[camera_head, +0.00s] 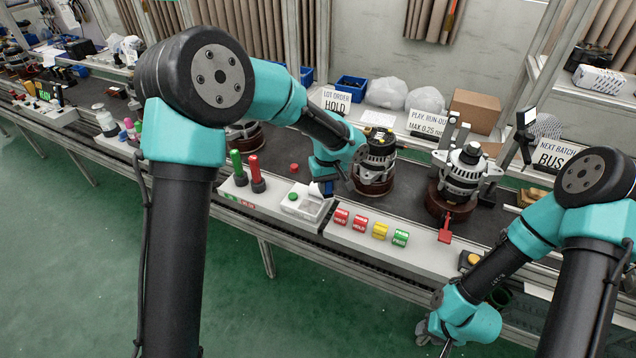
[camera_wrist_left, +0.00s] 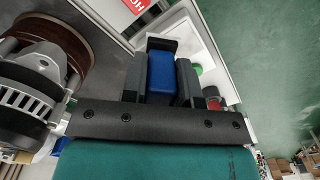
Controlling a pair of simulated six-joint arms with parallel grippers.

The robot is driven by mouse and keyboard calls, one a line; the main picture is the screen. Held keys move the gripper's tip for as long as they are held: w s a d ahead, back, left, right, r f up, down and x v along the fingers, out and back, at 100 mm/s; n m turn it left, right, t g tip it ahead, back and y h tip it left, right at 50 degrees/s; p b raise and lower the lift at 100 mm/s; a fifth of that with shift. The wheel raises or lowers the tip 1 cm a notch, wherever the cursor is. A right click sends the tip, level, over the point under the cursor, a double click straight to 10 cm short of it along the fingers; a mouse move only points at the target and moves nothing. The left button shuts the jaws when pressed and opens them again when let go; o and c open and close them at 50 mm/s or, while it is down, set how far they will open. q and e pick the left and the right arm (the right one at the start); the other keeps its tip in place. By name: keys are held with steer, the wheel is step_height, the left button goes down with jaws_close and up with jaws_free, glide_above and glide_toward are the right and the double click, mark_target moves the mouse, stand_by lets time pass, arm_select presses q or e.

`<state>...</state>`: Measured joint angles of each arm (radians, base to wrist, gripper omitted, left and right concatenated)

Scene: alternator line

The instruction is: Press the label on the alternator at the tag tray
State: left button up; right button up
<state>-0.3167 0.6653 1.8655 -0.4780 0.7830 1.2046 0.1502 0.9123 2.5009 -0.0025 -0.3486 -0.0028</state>
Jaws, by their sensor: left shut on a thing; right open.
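My left gripper (camera_head: 327,189) is shut on a blue block-shaped piece (camera_wrist_left: 161,74), held over the white box with the green button (camera_head: 304,206). The lower end of the piece is hidden by a dark part. One alternator (camera_head: 377,158) stands upright on a brown round base just right of the left wrist. Another alternator (camera_head: 464,172) stands on a brown base further right. The tag tray (camera_head: 343,231) holds red, yellow and green tags (camera_head: 379,230) in front of them. I cannot make out a label on either alternator. My right gripper (camera_head: 433,331) is open, low by the front edge.
A green handle (camera_head: 237,167) and a red handle (camera_head: 256,173) stand left of the white box. A red tag-like piece (camera_head: 445,233) hangs before the right alternator. Signs, blue bins and a cardboard box (camera_head: 475,110) line the back. Dark belt lies between the alternators.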

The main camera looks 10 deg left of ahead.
arm_select(q)
steer(key=d+m, duration=0.1)
steer(key=m, duration=0.2)
steer(key=d+m, duration=0.2)
steer(key=m, duration=0.1)
steer(key=d+m, duration=0.2)
steer(key=m, duration=0.1)
steer(key=shift+s+r, duration=0.25)
steer(key=shift+s, duration=0.15)
